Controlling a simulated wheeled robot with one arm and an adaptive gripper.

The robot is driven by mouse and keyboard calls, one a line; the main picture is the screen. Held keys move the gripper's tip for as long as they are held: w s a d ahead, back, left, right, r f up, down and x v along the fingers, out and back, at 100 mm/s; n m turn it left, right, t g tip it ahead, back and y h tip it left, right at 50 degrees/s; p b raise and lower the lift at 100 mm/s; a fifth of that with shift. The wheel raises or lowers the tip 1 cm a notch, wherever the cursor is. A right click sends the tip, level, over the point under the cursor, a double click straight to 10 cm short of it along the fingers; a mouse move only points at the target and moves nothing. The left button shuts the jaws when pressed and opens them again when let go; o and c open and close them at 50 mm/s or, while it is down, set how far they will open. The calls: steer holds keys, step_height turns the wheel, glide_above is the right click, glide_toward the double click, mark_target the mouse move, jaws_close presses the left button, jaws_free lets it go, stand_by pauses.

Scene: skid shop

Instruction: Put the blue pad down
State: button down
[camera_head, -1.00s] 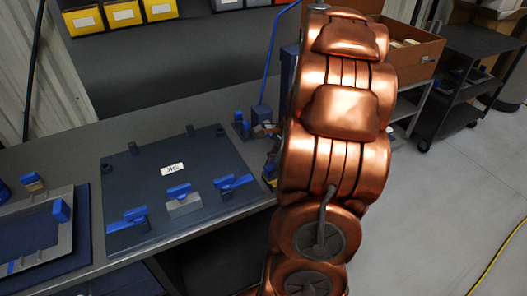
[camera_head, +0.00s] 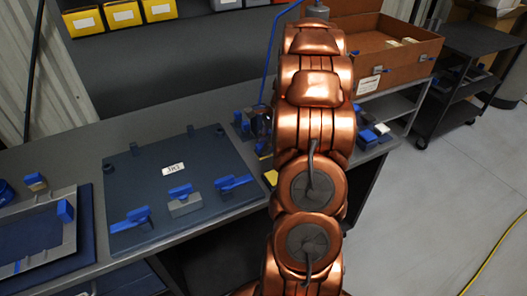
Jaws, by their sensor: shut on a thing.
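My copper-coloured arm (camera_head: 315,130) rises through the middle of the view, and its far end is turned away from me. My gripper and anything in it are hidden behind the arm. I cannot single out the blue pad. Blue-topped blocks show on the bench just right of the arm, one with a white part (camera_head: 381,129). A dark blue fixture plate (camera_head: 150,165) lies on the bench left of the arm, with blue toggle clamps (camera_head: 180,192) along its front edge and a white label (camera_head: 173,169).
A grey frame on a blue mat (camera_head: 85,235) lies at the far left. Yellow bins (camera_head: 120,14) hang at the back. A brown open box (camera_head: 385,50) stands behind the arm at right. A dark cart (camera_head: 470,80) stands further right. The floor at right is clear except for a yellow cable.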

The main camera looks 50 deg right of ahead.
steer(key=shift+w+d+f+p, duration=0.15)
steer(key=shift+f+p, duration=0.35)
steer(key=shift+f, duration=1.3)
steer(key=shift+f, duration=0.15)
steer(key=c, duration=0.9)
jaws_free()
steer(key=shift+c, duration=0.2)
steer(key=b+v, duration=0.2)
steer(key=v, duration=1)
